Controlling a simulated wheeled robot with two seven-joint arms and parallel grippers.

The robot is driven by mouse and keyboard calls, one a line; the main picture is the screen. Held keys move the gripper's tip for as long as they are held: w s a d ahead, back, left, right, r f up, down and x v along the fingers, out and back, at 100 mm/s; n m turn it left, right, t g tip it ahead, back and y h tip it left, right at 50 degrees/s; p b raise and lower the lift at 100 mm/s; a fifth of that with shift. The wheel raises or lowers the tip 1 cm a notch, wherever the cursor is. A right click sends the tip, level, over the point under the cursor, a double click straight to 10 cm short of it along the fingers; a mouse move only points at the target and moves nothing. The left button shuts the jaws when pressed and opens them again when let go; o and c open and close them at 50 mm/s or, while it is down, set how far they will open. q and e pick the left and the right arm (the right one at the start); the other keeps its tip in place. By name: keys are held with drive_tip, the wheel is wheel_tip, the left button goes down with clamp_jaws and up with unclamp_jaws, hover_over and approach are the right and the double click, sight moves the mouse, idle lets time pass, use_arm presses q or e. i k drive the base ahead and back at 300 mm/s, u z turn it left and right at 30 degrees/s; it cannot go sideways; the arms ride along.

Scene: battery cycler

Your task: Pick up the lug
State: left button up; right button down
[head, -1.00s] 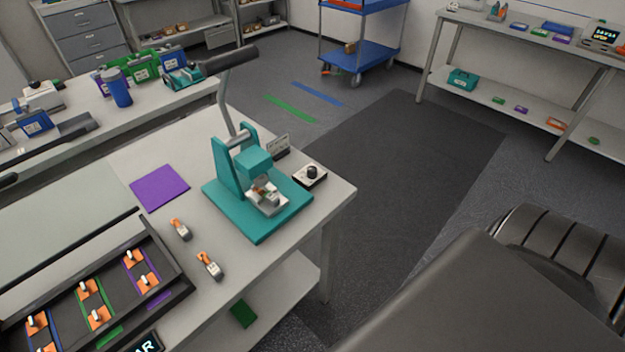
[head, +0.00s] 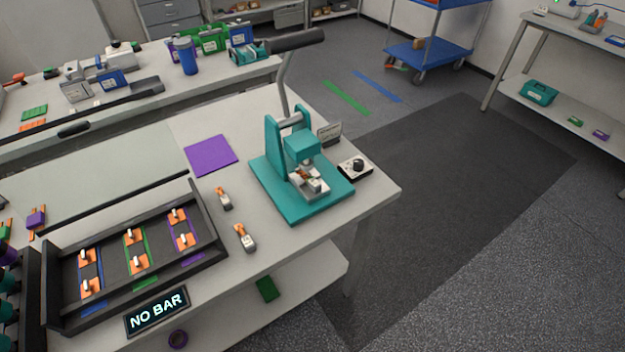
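Two small lugs with orange and metallic grey parts lie on the light grey bench top between the black tray and the teal press. One lug (head: 224,198) is farther back, near the purple mat. The other lug (head: 244,238) is closer to the bench's front edge. They lie apart from each other, with nothing touching them. The teal lever press (head: 302,150) stands to their right, with a small metal and orange piece in its fixture; I cannot tell what that piece is. Neither of my grippers shows in the head view.
The black tray (head: 212,232) holds several orange clips on blue, green and purple strips. A "NO BAR" display (head: 157,311) sits at the front. A purple mat (head: 210,155) and a knob box (head: 355,166) flank the press. Open floor lies to the right.

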sight(314, 185)
drive_tip(key=z, duration=2.75)
drive_tip(key=i, duration=2)
drive_tip(key=u, duration=3.15)
